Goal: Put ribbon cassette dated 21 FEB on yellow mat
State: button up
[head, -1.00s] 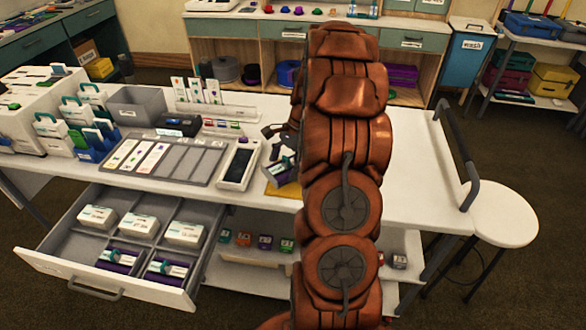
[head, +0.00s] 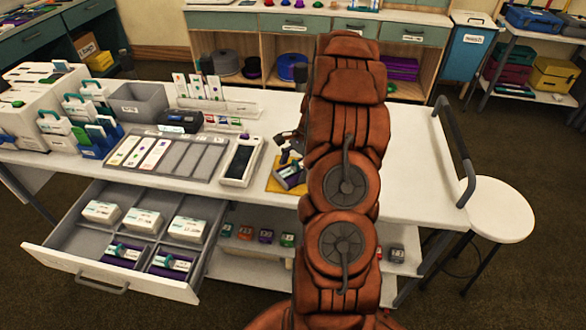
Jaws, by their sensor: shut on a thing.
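The yellow mat (head: 277,186) lies on the white table, to the left of my arm and partly hidden by it. A ribbon cassette (head: 291,176), purple and grey with a pale label, is at the mat, low over it or on it; I cannot tell which. Its date is too small to read. My gripper (head: 289,157) is shut on this cassette from above; its fingertips are mostly hidden. In the open drawer, two purple cassettes with pale labels (head: 124,252) (head: 170,262) sit in the front compartments.
The open drawer (head: 110,277) also holds several white boxes (head: 143,221) at its back. A white device with a dark screen (head: 241,161) stands just left of the mat, beside a grey tray of cards (head: 172,156). The table right of my arm is clear.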

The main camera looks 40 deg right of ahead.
jog(key=o, duration=1)
jog(key=b+v, duration=0.3)
jog(key=v, duration=0.7)
jog(key=shift+d+r, duration=0.1)
jog(key=shift+r, duration=0.05)
jog(key=shift+b+v, duration=0.4)
jog(key=shift+v, duration=0.55)
jog(key=s+a+r+n+g+h, duration=0.1)
jog(key=s+a+r+n, duration=0.15)
jog(key=a, duration=0.55)
jog(key=s+a+r+n, duration=0.1)
jog(key=a+n, duration=0.3)
jog(key=a, duration=0.5)
jog(key=s+a+r+n+g+h, duration=0.15)
jog(key=a+n, duration=0.25)
jog(key=a, duration=0.4)
jog(key=s+a+f+n, duration=0.1)
jog(key=s+a+n, duration=0.2)
jog(key=s, duration=0.3)
jog(key=s+a+n+h, duration=0.1)
jog(key=s+a+n, duration=0.2)
jog(key=s, duration=0.3)
jog(key=s+a+f+n+h, duration=0.1)
jog(key=s+a+n, duration=0.2)
jog(key=s, duration=0.4)
jog(key=shift+a+f+n, duration=0.25)
jog(key=shift+a+f, duration=0.1)
jog(key=shift+a, duration=0.5)
